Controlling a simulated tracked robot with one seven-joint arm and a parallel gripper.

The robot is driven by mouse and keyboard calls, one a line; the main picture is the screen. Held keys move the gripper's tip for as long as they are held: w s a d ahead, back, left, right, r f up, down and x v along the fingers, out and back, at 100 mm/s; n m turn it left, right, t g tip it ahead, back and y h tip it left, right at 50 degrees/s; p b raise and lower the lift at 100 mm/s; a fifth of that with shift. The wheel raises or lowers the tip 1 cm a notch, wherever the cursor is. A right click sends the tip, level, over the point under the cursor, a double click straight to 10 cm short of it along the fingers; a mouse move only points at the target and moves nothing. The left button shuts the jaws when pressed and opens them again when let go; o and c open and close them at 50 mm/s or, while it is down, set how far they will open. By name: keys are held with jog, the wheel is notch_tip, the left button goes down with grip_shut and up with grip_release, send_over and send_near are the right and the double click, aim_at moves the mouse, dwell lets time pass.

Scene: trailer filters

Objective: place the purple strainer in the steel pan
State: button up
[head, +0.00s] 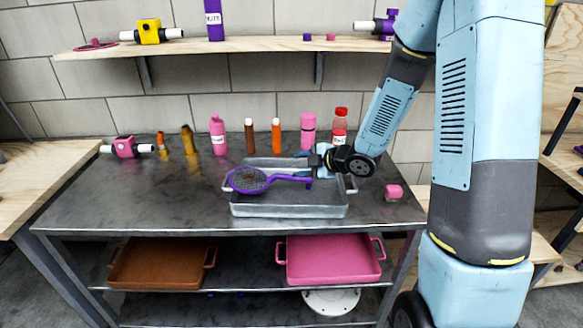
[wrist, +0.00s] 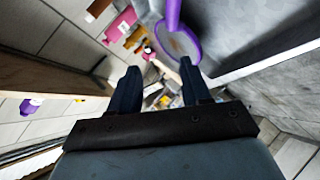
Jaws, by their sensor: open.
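The purple strainer (head: 247,180) is at the left part of the steel pan (head: 290,211) on the metal table, its handle pointing right across the pan. Its round head overlaps the pan's left rim in the head view; I cannot tell whether it touches the rim or the floor. My gripper (head: 306,164) is over the back of the pan, just behind the handle, with nothing held. In the wrist view my gripper (wrist: 160,70) has its fingers apart, and the strainer (wrist: 187,47) shows beyond the right fingertip, not between the fingers.
Several bottles, including a pink one (head: 218,135) and a red-capped one (head: 340,125), stand along the table's back. A brown tray (head: 160,265) and a pink tray (head: 330,262) sit below. The table's left front is clear.

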jog(key=s+d+r+m+t+h, duration=0.1)
jog(key=s+d+r+m+h, duration=0.4)
jog(key=d+r, duration=0.3)
jog(key=s+d+r+m+t+h, duration=0.1)
jog(key=s+d+r+m+h, duration=0.1)
jog(key=d+r+m+h, duration=0.45)
jog(key=s+r+m+g+y, duration=0.1)
jog(key=s+r+m, duration=0.3)
jog(key=s, duration=0.7)
jog(key=s+r+m+g+y, duration=0.1)
jog(key=s+r+m+g, duration=0.2)
jog(key=s+m, duration=0.3)
jog(key=s+d, duration=0.1)
jog(key=s, duration=0.4)
jog(key=shift+r, duration=0.35)
